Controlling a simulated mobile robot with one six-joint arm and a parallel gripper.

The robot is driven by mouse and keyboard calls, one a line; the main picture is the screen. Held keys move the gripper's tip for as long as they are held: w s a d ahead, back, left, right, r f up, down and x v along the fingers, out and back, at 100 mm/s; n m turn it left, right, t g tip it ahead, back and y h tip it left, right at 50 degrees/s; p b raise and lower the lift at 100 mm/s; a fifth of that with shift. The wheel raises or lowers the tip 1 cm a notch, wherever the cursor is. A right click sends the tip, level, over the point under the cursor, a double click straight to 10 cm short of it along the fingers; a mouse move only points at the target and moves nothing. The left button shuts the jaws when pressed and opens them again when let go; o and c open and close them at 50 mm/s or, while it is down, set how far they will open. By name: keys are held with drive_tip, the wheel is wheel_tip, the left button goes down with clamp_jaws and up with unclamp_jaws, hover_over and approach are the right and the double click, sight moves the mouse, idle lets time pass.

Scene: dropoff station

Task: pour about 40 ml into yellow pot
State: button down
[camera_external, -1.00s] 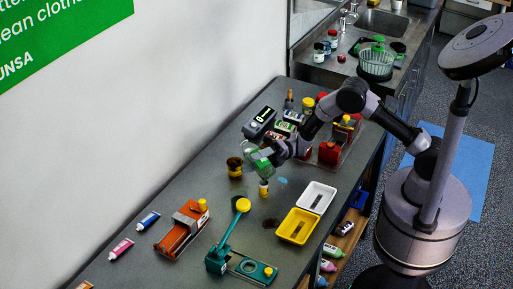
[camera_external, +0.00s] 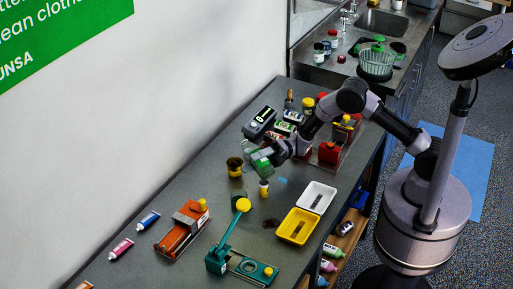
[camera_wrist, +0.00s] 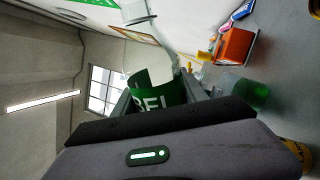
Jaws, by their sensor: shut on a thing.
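My gripper (camera_external: 277,152) is shut on a green-labelled clear bottle (camera_external: 262,162) and holds it tilted above the table, its mouth end toward the left. In the wrist view the bottle (camera_wrist: 160,90) sits between my fingers, with part of its label showing. I cannot make out a stream or a liquid level in the pot. A yellow piece with dark lettering at the lower right of the wrist view (camera_wrist: 300,154) may be the pot.
An orange device (camera_external: 182,230), a teal lever press (camera_external: 230,250), a yellow tray (camera_external: 297,226) and a white tray (camera_external: 317,197) lie nearer. Several jars crowd behind my gripper.

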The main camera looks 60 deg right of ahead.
sight(248, 160)
drive_tip(key=n+g+b, duration=0.1)
drive_tip(key=n+b, duration=0.1)
drive_tip(key=n, duration=0.2)
drive_tip(key=w+f+n+g+h+b, duration=0.1)
drive_tip(key=n, duration=0.3)
drive_tip(key=w+d+f+n+g+b, duration=0.1)
drive_tip(key=n+b, duration=0.1)
drive_tip(key=n, duration=0.2)
drive_tip(key=shift+w+h+b, duration=0.15)
drive_tip(key=shift+h+b, duration=0.15)
drive_tip(key=shift+b, duration=0.05)
drive_tip(key=n, duration=0.2)
drive_tip(key=shift+w+d+f+n+g, duration=0.1)
drive_tip(key=shift+w+n+g, duration=0.05)
drive_tip(key=shift+n+g, duration=0.2)
idle(1.4)
